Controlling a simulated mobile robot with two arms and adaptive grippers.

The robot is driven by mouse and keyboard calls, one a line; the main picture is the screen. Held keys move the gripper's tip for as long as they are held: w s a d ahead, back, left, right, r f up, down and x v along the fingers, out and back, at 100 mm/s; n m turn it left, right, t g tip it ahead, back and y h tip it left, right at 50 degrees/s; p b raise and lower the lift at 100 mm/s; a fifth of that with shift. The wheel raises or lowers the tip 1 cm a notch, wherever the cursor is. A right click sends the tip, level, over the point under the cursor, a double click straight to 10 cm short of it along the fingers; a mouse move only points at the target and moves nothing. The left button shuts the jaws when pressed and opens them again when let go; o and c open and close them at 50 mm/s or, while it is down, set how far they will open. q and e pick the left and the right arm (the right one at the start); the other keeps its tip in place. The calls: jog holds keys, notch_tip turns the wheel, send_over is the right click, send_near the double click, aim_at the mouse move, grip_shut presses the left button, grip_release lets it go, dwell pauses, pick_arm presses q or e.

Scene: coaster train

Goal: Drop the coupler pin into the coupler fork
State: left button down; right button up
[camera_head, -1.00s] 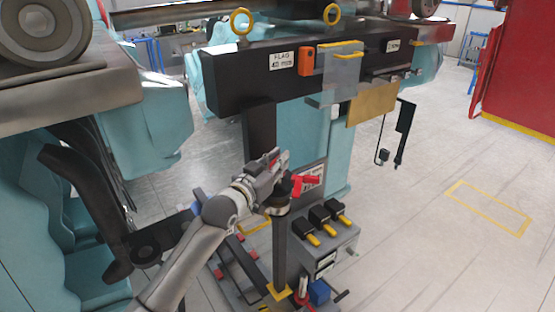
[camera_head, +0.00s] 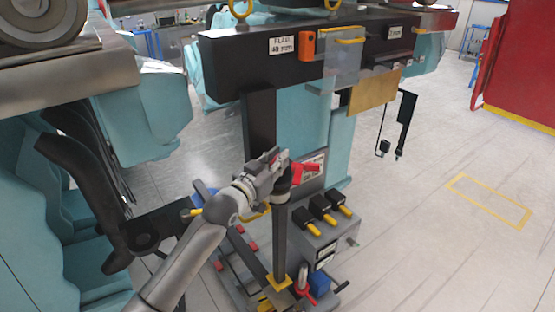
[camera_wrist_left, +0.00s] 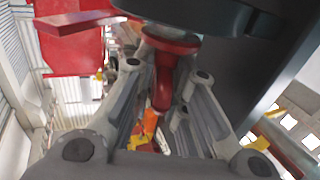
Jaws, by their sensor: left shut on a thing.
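My left gripper (camera_head: 277,163) is at the dark cap on top of an upright dark post (camera_head: 280,235), beside a red handle-like piece (camera_head: 306,173). In the left wrist view, the left gripper (camera_wrist_left: 168,100) has its fingers shut around a red stem with a wide flange (camera_wrist_left: 163,85). A dark round disc sits directly above the flange. I cannot tell whether this red part is the coupler pin. My right gripper is not in view.
A grey box with several black-and-yellow switches (camera_head: 325,230) stands right of the post. A dark beam (camera_head: 250,68) with hanging plates crosses above. Teal seats (camera_head: 60,250) are at left. The floor at right (camera_head: 440,200) is open, with a yellow outline.

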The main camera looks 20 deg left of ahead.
pick_arm(q)
jog(key=c, duration=1.4)
grip_release()
jog(key=shift+r, duration=0.1)
jog(key=shift+o, duration=0.2)
jog(key=v, duration=1.2)
